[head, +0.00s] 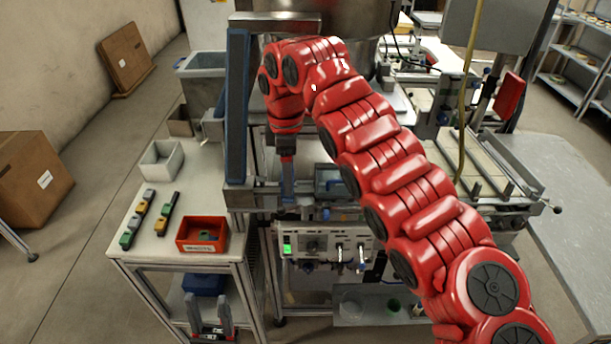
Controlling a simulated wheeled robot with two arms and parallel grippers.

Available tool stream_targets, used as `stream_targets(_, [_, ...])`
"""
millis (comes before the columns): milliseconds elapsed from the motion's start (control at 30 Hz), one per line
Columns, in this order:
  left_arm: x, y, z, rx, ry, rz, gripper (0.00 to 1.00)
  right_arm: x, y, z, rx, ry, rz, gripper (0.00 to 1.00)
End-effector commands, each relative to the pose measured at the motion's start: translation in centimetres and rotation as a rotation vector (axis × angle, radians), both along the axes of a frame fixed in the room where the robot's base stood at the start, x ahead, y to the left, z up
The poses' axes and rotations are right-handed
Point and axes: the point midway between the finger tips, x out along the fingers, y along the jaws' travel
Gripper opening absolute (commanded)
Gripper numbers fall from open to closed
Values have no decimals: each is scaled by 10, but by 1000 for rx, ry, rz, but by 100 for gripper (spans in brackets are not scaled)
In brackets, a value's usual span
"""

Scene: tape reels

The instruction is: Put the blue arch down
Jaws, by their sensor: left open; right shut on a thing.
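My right gripper (288,188) hangs from the red arm, pointing down, at the middle of the head view in front of the machine. It is shut on a small bluish piece, the blue arch; its shape is hard to make out between the fingers. My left gripper (209,312) shows at the bottom left, in front of the white table (130,242). Its two grey fingers are apart with nothing between them.
On the white table stand a red bin (183,237) with a small piece inside, a grey bin (147,165) and two rows of coloured blocks (165,213). A tall blue post (237,105) rises beside my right gripper.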

Motion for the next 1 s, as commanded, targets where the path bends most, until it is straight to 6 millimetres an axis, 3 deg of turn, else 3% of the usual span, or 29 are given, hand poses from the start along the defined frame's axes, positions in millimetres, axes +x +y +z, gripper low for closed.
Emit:
stream_targets(200, [0, 0, 19, 0, 0, 0, 50, 26, -19, 0, -1, 7, 3, 23])
stream_targets(300, [0, 0, 54, 0, -1, 0, 50, 36, -25, 9, 5, 6, 2, 23])
stream_targets(500, [0, 0, 79, 0, 0, 0, 50, 46, -34, 1, 2, 5, 0, 23])
stream_targets(667, [0, 0, 78, 0, 0, 0, 50, 48, -37, -10, -2, 3, 2, 23])
stream_targets(800, [0, 0, 67, 0, 0, 0, 50, 49, -37, -30, 0, 0, 1, 23])
stream_targets(1000, [0, 0, 74, 0, 0, 0, 50, 48, -37, -42, -1, 3, 1, 23])
